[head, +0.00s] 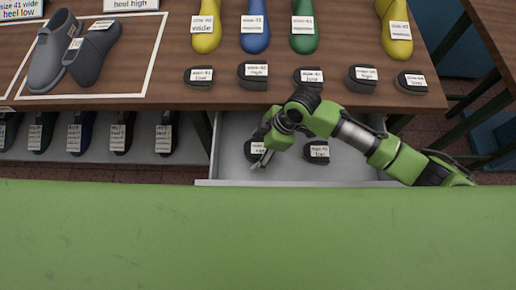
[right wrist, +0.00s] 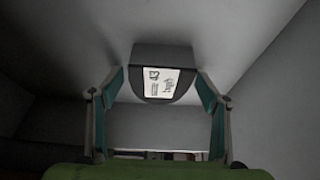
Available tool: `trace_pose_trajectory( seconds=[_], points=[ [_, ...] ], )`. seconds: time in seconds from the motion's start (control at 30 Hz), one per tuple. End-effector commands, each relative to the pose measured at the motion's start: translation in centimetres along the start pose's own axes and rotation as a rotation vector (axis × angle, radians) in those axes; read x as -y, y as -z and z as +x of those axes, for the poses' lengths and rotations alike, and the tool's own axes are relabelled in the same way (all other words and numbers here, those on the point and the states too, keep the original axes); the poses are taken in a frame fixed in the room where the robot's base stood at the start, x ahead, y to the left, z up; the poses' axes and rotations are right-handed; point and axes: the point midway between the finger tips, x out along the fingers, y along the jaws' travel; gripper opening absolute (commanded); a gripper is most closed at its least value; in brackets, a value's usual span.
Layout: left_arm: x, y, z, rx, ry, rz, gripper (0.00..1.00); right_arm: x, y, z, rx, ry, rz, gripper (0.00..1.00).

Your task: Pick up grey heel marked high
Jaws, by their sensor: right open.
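My right gripper (head: 262,158) reaches down into an open grey drawer (head: 225,170). It is open and empty. A dark grey heel (head: 251,152) with a white label lies in the drawer, partly covered by the gripper; its label is too small to read surely. In the right wrist view a heel (right wrist: 164,56) with a white label sits ahead, between the two open fingers (right wrist: 163,95), with gaps at both sides. A second dark heel (head: 316,153), its label seeming to read low, lies to the right in the drawer. My left gripper is not in view.
Several dark heels (head: 252,75) with labels stand along the front edge of the brown table (head: 160,92), above the drawer. Coloured lasts stand behind them. A grey shoe (head: 52,55) and a grey last (head: 92,50) are at left. Drawer walls (right wrist: 265,55) rise beside the gripper.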

Motion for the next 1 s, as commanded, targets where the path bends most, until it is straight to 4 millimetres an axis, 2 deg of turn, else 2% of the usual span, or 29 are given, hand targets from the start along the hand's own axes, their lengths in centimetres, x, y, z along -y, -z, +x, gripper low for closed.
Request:
trace_pose_trajectory(
  seconds=[0.17, 0.2, 0.3, 0.37, 0.77, 1.0],
  points=[
    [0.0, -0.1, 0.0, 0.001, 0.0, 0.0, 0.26, 0.0, 0.0, 0.0, 0.0, -0.001, -0.001, 0.7],
    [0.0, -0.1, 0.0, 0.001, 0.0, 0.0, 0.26, 0.0, 0.0, 0.0, 0.0, 0.0, -0.001, 0.64],
    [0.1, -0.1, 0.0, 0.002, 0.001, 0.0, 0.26, 0.0, 0.0, 0.0, 0.0, -0.001, -0.001, 0.38],
    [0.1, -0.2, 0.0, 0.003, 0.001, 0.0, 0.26, 0.0, 0.0, 0.0, 0.0, 0.0, -0.001, 0.25],
    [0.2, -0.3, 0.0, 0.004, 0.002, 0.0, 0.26, -0.1, 0.1, -0.3, -0.001, -0.001, -0.002, 0.25],
    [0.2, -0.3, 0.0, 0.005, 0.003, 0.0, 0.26, -0.1, 1.1, -2.8, -0.002, -0.005, -0.004, 0.25]
  ],
)
